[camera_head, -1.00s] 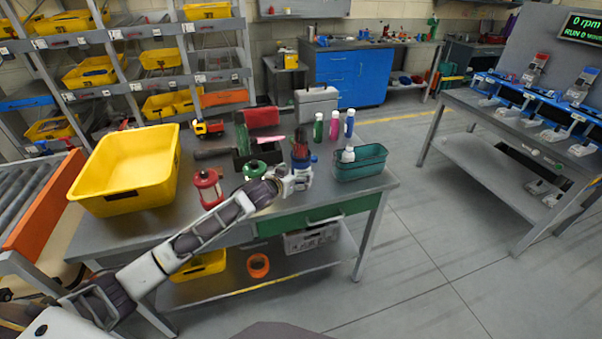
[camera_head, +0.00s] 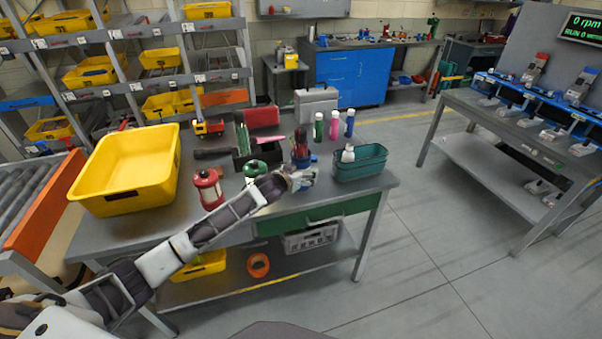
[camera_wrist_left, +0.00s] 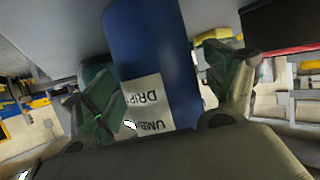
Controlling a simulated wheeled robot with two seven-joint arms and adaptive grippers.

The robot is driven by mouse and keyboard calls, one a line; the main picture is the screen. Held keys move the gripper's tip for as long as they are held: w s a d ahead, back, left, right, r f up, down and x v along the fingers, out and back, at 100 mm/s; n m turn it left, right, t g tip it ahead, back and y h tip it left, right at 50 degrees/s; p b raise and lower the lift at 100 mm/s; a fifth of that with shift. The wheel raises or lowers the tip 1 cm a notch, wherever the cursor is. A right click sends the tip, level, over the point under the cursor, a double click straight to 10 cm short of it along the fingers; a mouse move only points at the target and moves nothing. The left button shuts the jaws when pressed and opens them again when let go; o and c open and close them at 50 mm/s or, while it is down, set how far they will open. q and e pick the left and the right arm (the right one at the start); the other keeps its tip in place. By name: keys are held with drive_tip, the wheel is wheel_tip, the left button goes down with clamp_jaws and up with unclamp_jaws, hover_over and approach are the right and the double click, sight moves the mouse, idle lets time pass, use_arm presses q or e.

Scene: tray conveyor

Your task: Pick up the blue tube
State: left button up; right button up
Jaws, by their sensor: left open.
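A slim blue tube (camera_head: 349,123) with a light cap stands upright at the back right of the table, beside a pink tube (camera_head: 335,125) and a green tube (camera_head: 319,126). My left gripper (camera_head: 308,180) is low over the table's front edge, close in front of a blue cup (camera_head: 302,160) holding dark and red items. In the left wrist view a wide blue cylinder (camera_wrist_left: 165,50) with a white printed label lies between the open green-padded fingers. I cannot tell whether they touch it; it looks like the cup. My right gripper is not in view.
A green basket (camera_head: 342,171) with a white bottle stands right of my gripper. A red lantern (camera_head: 208,190), a green one (camera_head: 254,171) and a large yellow bin (camera_head: 90,208) are to the left. The floor at right is clear.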

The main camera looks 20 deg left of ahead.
sight(297, 149)
use_arm(q)
drive_tip(key=shift+c, duration=0.3)
drive_tip(key=shift+r, duration=0.1)
drive_tip(key=c, duration=1.2)
drive_tip(key=shift+o, duration=0.2)
drive_tip(key=shift+r, duration=5)
